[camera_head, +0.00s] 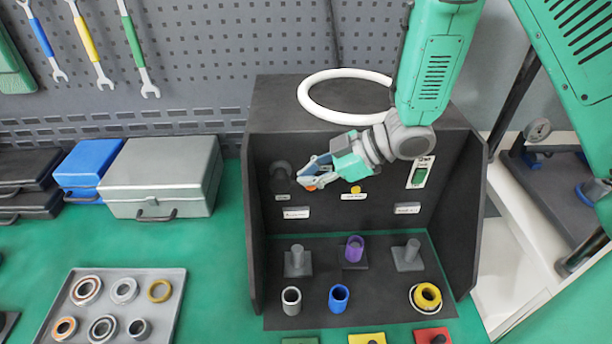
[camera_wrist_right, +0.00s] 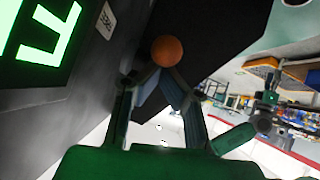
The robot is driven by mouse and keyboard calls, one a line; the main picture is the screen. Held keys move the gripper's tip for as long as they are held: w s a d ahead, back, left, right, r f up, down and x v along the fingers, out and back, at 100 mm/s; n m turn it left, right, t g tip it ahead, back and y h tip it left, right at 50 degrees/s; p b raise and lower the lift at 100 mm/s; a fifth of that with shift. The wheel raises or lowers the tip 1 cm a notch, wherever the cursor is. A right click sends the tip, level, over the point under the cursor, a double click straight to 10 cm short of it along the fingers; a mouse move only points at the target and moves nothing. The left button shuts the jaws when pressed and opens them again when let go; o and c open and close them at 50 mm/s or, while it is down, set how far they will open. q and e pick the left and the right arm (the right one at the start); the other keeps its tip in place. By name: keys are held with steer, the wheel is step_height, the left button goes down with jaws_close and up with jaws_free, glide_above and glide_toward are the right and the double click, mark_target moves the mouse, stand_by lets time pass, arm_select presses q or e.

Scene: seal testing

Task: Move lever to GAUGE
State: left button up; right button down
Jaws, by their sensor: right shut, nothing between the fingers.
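An orange ball knob (camera_wrist_right: 167,50), seemingly the lever's end, shows just beyond my right fingertips in the right wrist view. In the head view the orange knob (camera_head: 311,187) is partly covered by my right gripper (camera_head: 308,174). The right gripper is shut and empty, its fingertips at or very close to the knob; I cannot tell whether they touch. It also shows in the right wrist view (camera_wrist_right: 162,76). The lever's shaft is hidden. A dark round fitting (camera_head: 281,176) is on the back panel left of the gripper. The labels are too small to read. My left gripper is not in view.
The dark test box (camera_head: 253,240) has side walls around the panel. A green switch (camera_head: 420,172) and yellow button (camera_head: 355,189) are on the panel. Below stand several posts and rings, including a purple ring (camera_head: 354,248). A grey case (camera_head: 160,180) stands left.

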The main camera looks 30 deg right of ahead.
mark_target(311, 189)
steer(key=f+t+y+b, duration=0.1)
steer(key=b, duration=0.1)
steer(key=f+y+b, duration=0.1)
steer(key=y+b, duration=0.1)
steer(key=f+t+y+b, duration=0.1)
steer(key=b, duration=0.1)
steer(key=shift+d+f+m+t, duration=0.3)
steer(key=a+f+t+y+b, duration=0.1)
steer(key=b, duration=0.2)
steer(key=a+f+t+y+b, duration=0.1)
steer(key=y+b, duration=0.1)
steer(key=b, duration=0.2)
steer(key=w+a+f+t+y+b, duration=0.1)
steer(key=f+y+b, duration=0.1)
steer(key=b, duration=0.1)
steer(key=shift+m+b, duration=0.4)
steer(key=shift+f, duration=0.1)
